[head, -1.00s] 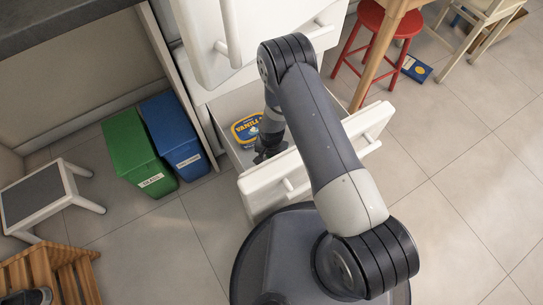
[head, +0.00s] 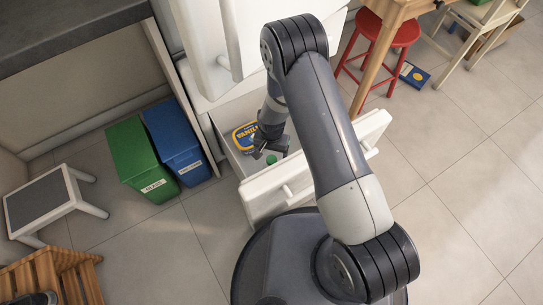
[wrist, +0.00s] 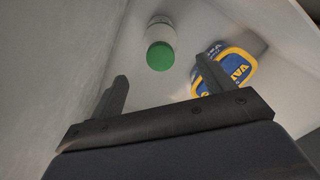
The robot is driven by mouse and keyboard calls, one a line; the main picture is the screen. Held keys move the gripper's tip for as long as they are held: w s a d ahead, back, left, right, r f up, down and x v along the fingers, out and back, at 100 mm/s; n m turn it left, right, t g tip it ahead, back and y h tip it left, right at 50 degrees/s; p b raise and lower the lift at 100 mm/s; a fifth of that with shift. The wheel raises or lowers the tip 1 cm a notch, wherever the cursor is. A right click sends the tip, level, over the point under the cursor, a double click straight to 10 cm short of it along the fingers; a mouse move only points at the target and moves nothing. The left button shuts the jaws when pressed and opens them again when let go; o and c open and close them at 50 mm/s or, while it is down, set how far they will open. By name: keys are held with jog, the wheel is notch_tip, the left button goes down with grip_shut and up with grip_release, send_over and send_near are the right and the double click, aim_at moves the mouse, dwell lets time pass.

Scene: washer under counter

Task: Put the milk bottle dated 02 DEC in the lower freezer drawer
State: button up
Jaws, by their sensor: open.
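The lower freezer drawer (head: 262,193) is pulled open, its white front facing me. A white bottle with a green cap (wrist: 161,42) is inside the drawer in the wrist view, apart from my fingers. Its green cap (head: 272,159) shows in the head view beside my gripper. No date can be read on it. My gripper (head: 264,150) is inside the drawer opening, open and empty. In the wrist view, my gripper's two fingers (wrist: 160,88) stand apart with the bottle beyond the gap between them.
A blue and yellow vanilla tub (head: 243,138) lies in the drawer next to my gripper. An upper freezer door or drawer (head: 215,45) stands out above. Green (head: 135,160) and blue (head: 178,140) bins are at left.

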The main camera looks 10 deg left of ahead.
jog(key=shift+r, duration=1.4)
jog(key=shift+o, duration=0.4)
